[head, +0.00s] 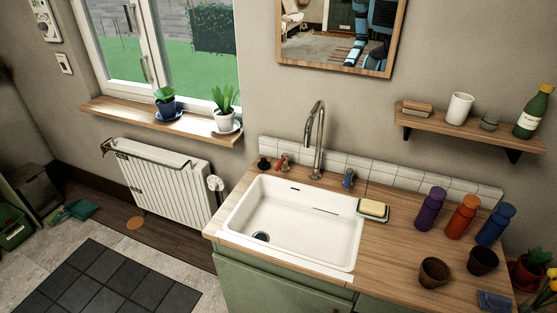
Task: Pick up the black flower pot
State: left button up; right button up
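A black flower pot (482,262) stands upright on the wooden counter (385,262), right of the sink and near the front. It looks empty. A similar dark brown pot (434,272) stands just left of it, with a small gap between. Neither of my grippers is in view.
A purple bottle (431,209), an orange bottle (462,217) and a blue bottle (495,225) stand behind the pots. A folded dark blue cloth (495,300) lies in front. The white sink (295,222) and a sponge on a dish (373,208) are left. A wall shelf (470,128) hangs above.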

aim_at(482, 260)
jog(key=z, duration=1.5)
jog(key=i+l+u, duration=0.1)
jog(key=u, duration=0.45)
jog(key=i+l+u, duration=0.2)
jog(key=l+u, duration=0.2)
jog(key=l, duration=0.2)
jog(key=i+l+u, duration=0.15)
jog(key=l, duration=0.2)
jog(key=i+l, duration=0.1)
jog(key=l, duration=0.7)
jog(key=i+l+u, duration=0.1)
jog(key=l, duration=0.3)
